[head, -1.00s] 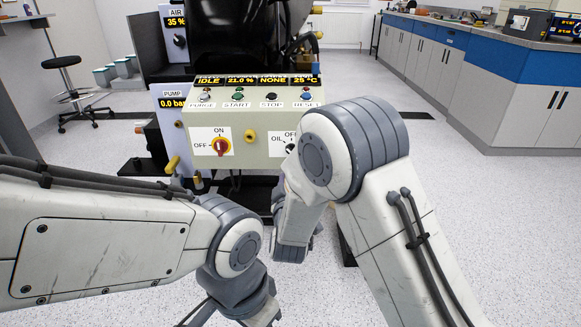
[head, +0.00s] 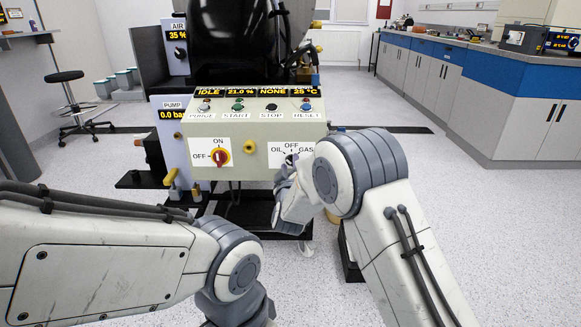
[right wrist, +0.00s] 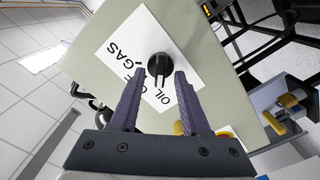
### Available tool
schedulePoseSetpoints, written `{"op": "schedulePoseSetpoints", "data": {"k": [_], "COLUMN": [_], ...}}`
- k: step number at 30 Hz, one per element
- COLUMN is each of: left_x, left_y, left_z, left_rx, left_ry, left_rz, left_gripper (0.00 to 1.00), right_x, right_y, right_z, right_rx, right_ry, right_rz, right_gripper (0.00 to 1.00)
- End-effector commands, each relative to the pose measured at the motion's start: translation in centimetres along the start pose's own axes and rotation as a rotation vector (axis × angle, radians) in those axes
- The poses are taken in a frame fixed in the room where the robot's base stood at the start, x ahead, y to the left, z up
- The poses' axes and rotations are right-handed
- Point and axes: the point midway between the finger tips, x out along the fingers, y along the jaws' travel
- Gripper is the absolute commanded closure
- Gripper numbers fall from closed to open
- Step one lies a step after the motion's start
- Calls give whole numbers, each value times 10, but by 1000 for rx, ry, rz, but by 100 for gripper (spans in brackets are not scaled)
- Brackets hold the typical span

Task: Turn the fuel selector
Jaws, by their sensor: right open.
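The fuel selector is a black knob on a white plate marked OIL, OFF and GAS, on the cream panel. In the right wrist view the knob (right wrist: 160,66) sits between and just ahead of the fingertips of my open right gripper (right wrist: 160,78).
Above is a row of buttons, PURGE to RESET (head: 307,107). A yellow knob (head: 249,146) lies between. A yellow-handled valve (head: 171,177) is at the panel's left. Floor to the right is clear.

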Motion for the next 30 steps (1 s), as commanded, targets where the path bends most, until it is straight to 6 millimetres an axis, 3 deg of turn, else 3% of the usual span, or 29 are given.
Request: {"op": "schedulePoseSetpoints", "data": {"k": [1,2,5,17,30], "left_x": [0,0,0,0,6], "left_y": [0,0,0,0,0], "left_z": [0,0,0,0,0], "left_rx": [0,0,0,0,0], "left_ry": [0,0,0,0,0], "left_rz": [0,0,0,0,0], "left_gripper": [100,100,100,100,100], "right_x": [0,0,0,-1,-1], "right_y": [0,0,0,0,1], "right_z": [0,0,0,0,1], "right_rx": [0,0,0,35,337], "right_ry": [0,0,0,0,0], "right_rz": [0,0,0,-1,-1], "right_gripper": [54,61,100,100,100]}}
